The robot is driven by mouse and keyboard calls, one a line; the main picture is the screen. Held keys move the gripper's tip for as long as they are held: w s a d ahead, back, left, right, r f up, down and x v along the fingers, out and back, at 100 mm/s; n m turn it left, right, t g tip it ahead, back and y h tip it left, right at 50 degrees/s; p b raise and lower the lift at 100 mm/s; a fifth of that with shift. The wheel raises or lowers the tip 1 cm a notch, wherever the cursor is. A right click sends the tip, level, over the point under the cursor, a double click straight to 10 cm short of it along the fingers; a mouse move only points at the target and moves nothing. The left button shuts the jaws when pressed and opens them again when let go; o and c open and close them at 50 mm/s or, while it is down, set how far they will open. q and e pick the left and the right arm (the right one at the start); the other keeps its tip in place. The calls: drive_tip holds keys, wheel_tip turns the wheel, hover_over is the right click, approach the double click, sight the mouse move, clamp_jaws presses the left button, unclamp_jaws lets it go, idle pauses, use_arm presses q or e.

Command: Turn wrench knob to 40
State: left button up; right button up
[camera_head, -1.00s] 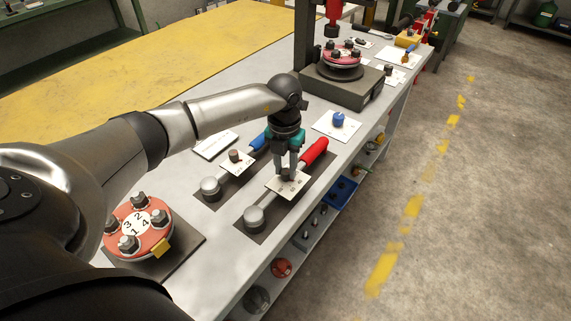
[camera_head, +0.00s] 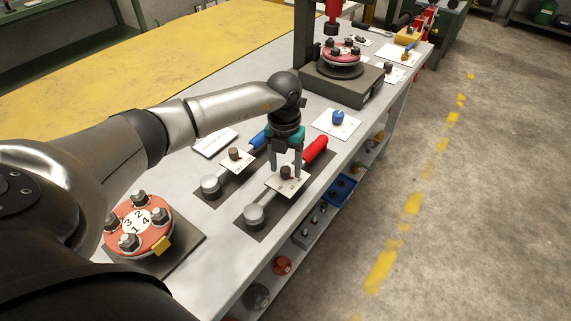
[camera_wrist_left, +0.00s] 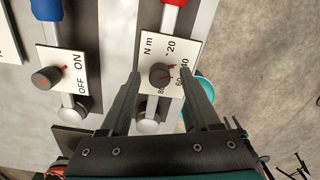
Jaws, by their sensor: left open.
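The wrench knob (camera_head: 286,172) is a dark round knob on a white dial plate (camera_head: 289,187) fixed to the red-handled wrench (camera_head: 314,150). In the left wrist view the knob (camera_wrist_left: 160,75) sits by the marks "N m", 20, 40, 60 and 80. Its red pointer slants toward the side of the 40 mark; the exact reading is hard to tell. My left gripper (camera_head: 286,170) is open, pointing down over the plate, with one finger on each side of the knob and gaps between. In the left wrist view its fingers (camera_wrist_left: 161,74) flank the knob. My right gripper is out of view.
A blue-handled wrench (camera_head: 212,186) with an ON/OFF knob (camera_wrist_left: 47,77) lies just left. A red flanged spool (camera_head: 138,224) with numbered bolts stands near front left. A blue knob on a plate (camera_head: 338,117) is further back. The bench's right edge is close.

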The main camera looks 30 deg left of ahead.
sight(284, 169)
use_arm(q)
wheel_tip(284, 169, up, 15)
drive_tip(key=shift+r, duration=0.15)
idle(0.4)
drive_tip(key=shift+a, duration=0.1)
idle(0.4)
